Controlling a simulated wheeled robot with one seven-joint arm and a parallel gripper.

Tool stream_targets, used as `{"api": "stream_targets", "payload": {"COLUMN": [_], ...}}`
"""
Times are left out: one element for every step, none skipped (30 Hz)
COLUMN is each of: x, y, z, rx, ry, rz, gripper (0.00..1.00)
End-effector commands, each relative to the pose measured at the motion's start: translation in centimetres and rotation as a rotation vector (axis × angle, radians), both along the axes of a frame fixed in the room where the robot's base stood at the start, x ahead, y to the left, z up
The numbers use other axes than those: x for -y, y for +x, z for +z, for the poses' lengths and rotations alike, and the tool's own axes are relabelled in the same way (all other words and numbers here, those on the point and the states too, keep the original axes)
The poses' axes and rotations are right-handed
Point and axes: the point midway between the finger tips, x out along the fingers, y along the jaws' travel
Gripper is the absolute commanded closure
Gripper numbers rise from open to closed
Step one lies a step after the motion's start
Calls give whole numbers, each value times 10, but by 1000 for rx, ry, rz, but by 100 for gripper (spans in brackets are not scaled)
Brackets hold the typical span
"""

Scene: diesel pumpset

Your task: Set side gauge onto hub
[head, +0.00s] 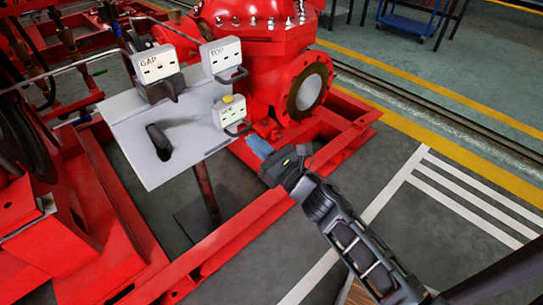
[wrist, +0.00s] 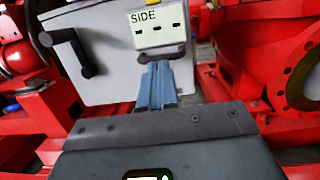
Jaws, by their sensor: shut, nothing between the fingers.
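The side gauge (head: 229,113) is a white box with dark slots, a yellow piece on top and a black handle, at the lower right of a pale grey panel (head: 125,122). In the wrist view the side gauge (wrist: 157,32) reads SIDE and stands straight ahead of the fingers. My gripper (head: 260,146) is shut and empty, just below and right of the gauge in the head view. Its blue fingers (wrist: 157,84) point at the gauge's lower edge; I cannot tell whether they touch it. I cannot tell which part is the hub.
The GAP gauge (head: 155,64) and TOP gauge (head: 222,58) are on the panel's upper part. A black handle (head: 159,142) sits at the panel's lower middle. A red pump with a round flange (head: 310,92) stands behind; red frame beams (head: 225,245) run below. Open floor lies right.

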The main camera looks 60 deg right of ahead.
Motion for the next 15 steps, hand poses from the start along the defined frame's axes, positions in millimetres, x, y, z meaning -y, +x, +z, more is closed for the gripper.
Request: {"api": "stream_targets", "payload": {"x": [1, 2, 3, 3, 4, 4, 4, 4, 4, 4, 4, 5, 5, 5, 5], "y": [6, 8, 11, 13, 14, 15, 16, 17, 17, 17, 17, 17, 17, 17, 17], "z": [1, 1, 2, 2, 3, 3, 3, 3, 3, 3, 3, 3, 3, 3, 3], "rx": [0, 0, 0, 1, 1, 0, 0, 0, 0, -1, -1, -1, -1, -1, -1], "ry": [1, 1, 0, 0, 0, 0, -1, -1, -1, -1, -1, -1, -1, -1, 0], "rz": [1, 1, 1, 1, 1, 0, 0, 0, 0, 0, 0, 0, 0, 0, 0], "gripper": [100, 100, 100, 100, 100, 100, 100, 100, 100, 100, 100, 100, 100, 100, 100]}}
